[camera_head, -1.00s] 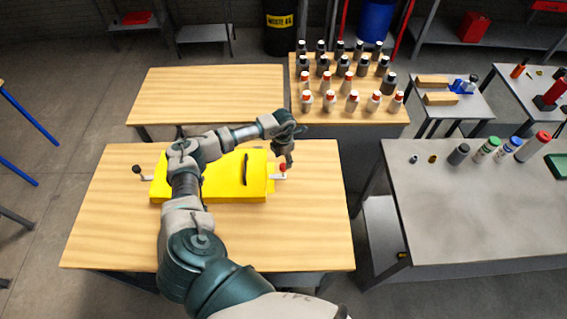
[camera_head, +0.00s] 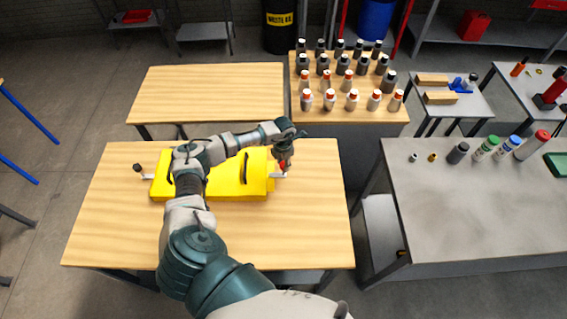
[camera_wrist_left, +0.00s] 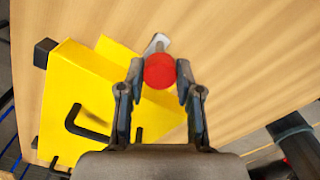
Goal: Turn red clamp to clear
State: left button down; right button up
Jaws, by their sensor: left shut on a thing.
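The yellow chassis (camera_head: 225,187) lies on the near wooden table. The red clamp (camera_head: 283,164) has a round red knob on a pale metal lever at the chassis's right end. In the left wrist view the red knob (camera_wrist_left: 159,71) sits between the fingertips of my left gripper (camera_wrist_left: 159,75), with the lever running out beyond it. My left gripper (camera_head: 285,158) points down over the clamp and is shut on its knob. My arm hides part of the chassis. A black-knobbed clamp (camera_head: 137,168) is at the chassis's left end. My right gripper is not in view.
The near wooden table (camera_head: 120,235) is bare in front of the chassis. Behind it stand an empty wooden table (camera_head: 205,90) and a table with several bottles (camera_head: 352,98). A grey table (camera_head: 460,215) with several small containers stands to the right.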

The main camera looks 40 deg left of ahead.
pick_arm(q)
jog(key=n, duration=0.4)
jog(key=shift+a, duration=0.1)
jog(key=n+p, duration=0.1)
jog(key=n, duration=0.4)
jog(key=n+p, duration=0.1)
jog(key=n, duration=0.3)
jog(key=shift+r+n, duration=0.1)
jog(key=shift+n, duration=0.2)
jog(key=shift+n+p, duration=0.85)
jog(key=shift+n, duration=1.35)
jog(key=c, duration=0.8)
grip_release()
jog(key=shift+o, duration=0.2)
